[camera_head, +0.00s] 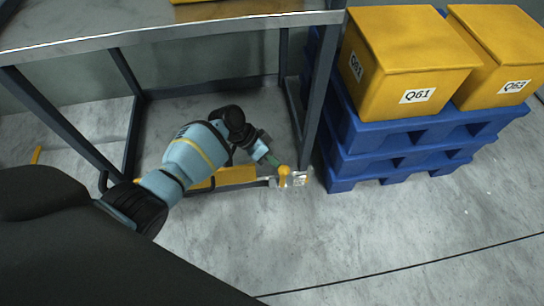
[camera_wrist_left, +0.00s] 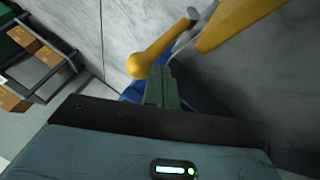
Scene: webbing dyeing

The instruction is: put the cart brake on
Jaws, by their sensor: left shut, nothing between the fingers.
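My left gripper (camera_head: 272,160) reaches down under the steel-topped table or cart (camera_head: 165,33), near the floor. Its greenish fingers are shut and hold nothing. A small yellow round-ended part (camera_head: 284,171), likely the brake lever, is just beyond the fingertips beside a pale metal fitting. In the left wrist view the shut fingers (camera_wrist_left: 160,85) are close to the yellow lever's rounded end (camera_wrist_left: 138,66); I cannot tell whether they touch. A low yellow bar (camera_head: 236,175) is partly hidden behind my left arm. My right gripper is not in view.
Blue stacked pallets (camera_head: 385,150) stand close to the right of the dark table leg (camera_head: 318,95), carrying yellow bins, Q61 (camera_head: 408,55) and Q63 (camera_head: 505,50). The concrete floor (camera_head: 400,240) in front is clear. In the wrist view, brown boxes (camera_wrist_left: 47,57) sit on a dark rack.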

